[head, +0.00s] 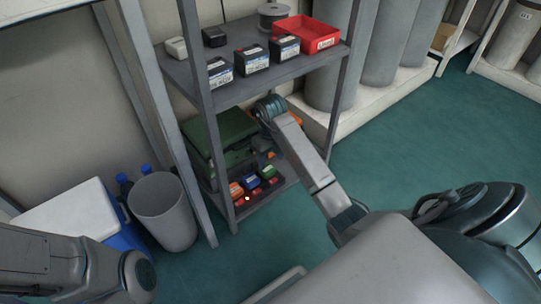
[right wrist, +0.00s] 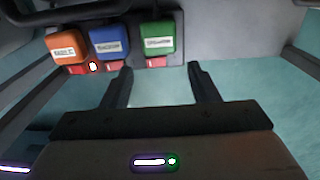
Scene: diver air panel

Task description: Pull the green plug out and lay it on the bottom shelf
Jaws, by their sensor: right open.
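The green plug (head: 268,172) sits at the right end of a row of coloured plugs on the bottom shelf (head: 243,211). In the right wrist view the green plug (right wrist: 158,37) has a pale label and a red piece at its near lower edge. My right gripper (right wrist: 160,70) is open and empty, its fingers pointing toward the plug from just short of it, one to each side. I cannot tell whether they touch it. In the head view my right gripper (head: 264,156) is partly hidden by its wrist. My left gripper is out of view; only its arm shows.
A blue plug (right wrist: 109,42) and an orange plug (right wrist: 66,47) stand left of the green one. The upper shelf (head: 255,85) holds boxes and a red tray (head: 305,36). A grey bin (head: 163,212) stands left of the rack.

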